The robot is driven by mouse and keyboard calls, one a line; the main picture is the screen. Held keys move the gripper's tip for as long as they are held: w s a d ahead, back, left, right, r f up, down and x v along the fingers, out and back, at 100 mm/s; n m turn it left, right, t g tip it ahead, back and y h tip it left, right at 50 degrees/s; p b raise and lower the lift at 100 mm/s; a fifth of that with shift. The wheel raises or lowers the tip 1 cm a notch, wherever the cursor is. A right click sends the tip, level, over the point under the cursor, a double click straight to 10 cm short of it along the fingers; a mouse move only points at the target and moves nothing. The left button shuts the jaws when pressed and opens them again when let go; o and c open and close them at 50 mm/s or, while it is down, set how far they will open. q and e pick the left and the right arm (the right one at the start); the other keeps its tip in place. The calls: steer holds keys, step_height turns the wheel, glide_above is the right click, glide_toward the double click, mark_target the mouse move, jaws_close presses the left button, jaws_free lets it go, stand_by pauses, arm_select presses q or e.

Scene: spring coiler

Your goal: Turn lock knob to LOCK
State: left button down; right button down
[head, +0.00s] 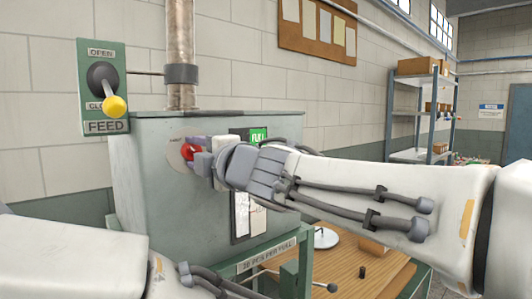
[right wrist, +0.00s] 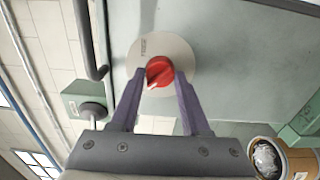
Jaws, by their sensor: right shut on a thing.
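The lock knob (head: 188,151) is red and sits on a round pale plate on the front of the grey-green machine cabinet. In the right wrist view the red knob (right wrist: 159,72) has a white pointer mark on its lower left side, and small lettering on the plate is too small to read. My right gripper (head: 192,150) is at the knob; in the right wrist view its two purple fingers (right wrist: 160,85) are shut on either side of it. My left arm shows at the lower left of the head view, but its gripper cannot be seen.
A green FEED panel (head: 103,85) with a yellow-tipped lever stands left of the cabinet (head: 140,200). A pipe (head: 180,50) rises from the cabinet top. A wooden table (head: 370,272) with small parts is at the lower right. Shelves (head: 415,110) stand farther back.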

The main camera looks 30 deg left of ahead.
steer(key=shift+c, duration=2)
jaws_free()
steer(key=b+v, duration=0.1)
steer(key=v, duration=0.9)
steer(key=shift+s+d, duration=0.15)
steer(key=shift+d, duration=0.1)
steer(key=shift+f, duration=0.1)
